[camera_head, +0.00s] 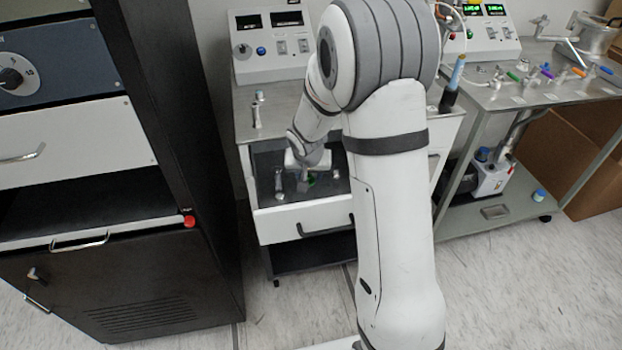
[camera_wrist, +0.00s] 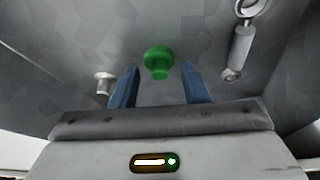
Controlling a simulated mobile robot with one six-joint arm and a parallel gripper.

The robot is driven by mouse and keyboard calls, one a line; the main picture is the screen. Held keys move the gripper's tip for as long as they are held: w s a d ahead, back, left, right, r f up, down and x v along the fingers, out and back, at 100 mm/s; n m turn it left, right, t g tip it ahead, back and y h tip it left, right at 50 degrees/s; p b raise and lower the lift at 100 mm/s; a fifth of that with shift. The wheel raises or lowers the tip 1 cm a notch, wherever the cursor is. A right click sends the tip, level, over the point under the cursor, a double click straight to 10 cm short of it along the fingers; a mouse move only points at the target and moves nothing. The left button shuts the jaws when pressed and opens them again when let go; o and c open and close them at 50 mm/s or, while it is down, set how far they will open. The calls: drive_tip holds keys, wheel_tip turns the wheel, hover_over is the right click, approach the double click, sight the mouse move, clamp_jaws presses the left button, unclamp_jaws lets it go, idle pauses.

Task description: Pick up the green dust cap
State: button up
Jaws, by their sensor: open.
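The green dust cap (camera_wrist: 159,60) lies on the grey floor of a drawer and shows ahead of my gripper in the wrist view. My gripper (camera_wrist: 160,80) is open, with its two blue fingers on either side of the line to the cap. I cannot tell whether the cap's lower end is between the fingertips. My arm partly hides the drawer.
In the wrist view a metal fitting (camera_wrist: 104,82) lies left of the cap, and a metal part with a ring (camera_wrist: 241,45) lies right. The drawer's walls surround my gripper. A black cabinet (camera_head: 180,120) stands left; a bench (camera_head: 530,92) with several fittings stands right.

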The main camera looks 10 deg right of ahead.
drive_tip(key=shift+c, duration=0.2)
clamp_jaws()
idle(0.3)
drive_tip(key=shift+r, duration=0.15)
